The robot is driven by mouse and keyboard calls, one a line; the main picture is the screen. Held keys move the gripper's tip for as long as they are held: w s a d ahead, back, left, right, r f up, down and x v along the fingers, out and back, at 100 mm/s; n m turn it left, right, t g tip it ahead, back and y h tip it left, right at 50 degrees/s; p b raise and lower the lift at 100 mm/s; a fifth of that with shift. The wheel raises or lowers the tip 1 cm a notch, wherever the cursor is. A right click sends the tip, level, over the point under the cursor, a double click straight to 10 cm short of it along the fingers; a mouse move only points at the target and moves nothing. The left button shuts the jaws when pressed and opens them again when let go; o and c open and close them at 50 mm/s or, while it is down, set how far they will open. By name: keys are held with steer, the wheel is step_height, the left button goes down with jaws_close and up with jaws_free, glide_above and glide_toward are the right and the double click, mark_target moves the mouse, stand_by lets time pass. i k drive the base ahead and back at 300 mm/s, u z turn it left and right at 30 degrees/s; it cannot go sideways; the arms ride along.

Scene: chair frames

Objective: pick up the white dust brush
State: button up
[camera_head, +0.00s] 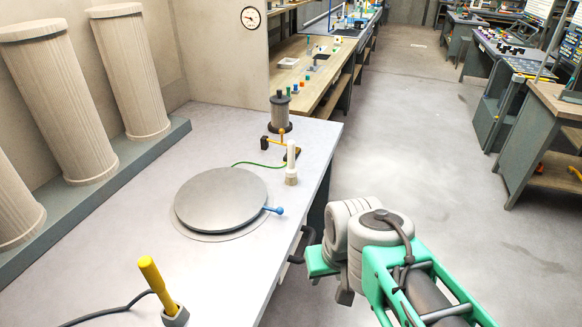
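The white dust brush (291,160) appears to be the slim white upright thing with a pale, wider base. It stands near the right edge of the pale table (110,270), behind and right of a round grey disc. My arm comes in from the lower right, grey and green. My gripper (322,262) is at its left end, beside the table's right edge, well in front of the brush and apart from it. Its fingers do not show clearly, and I see nothing held in it.
The grey disc (221,198) has a blue-knobbed lever (275,210). A dark cylinder (280,112) and a yellow-and-black fitting with a green cable stand behind the brush. A yellow-handled tool (158,284) stands at the front. Floor (420,160) to the right is clear.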

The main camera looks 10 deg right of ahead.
mark_target(291, 171)
steer(key=z, duration=1.2)
steer(key=i, duration=1.8)
steer(key=u, duration=4.2)
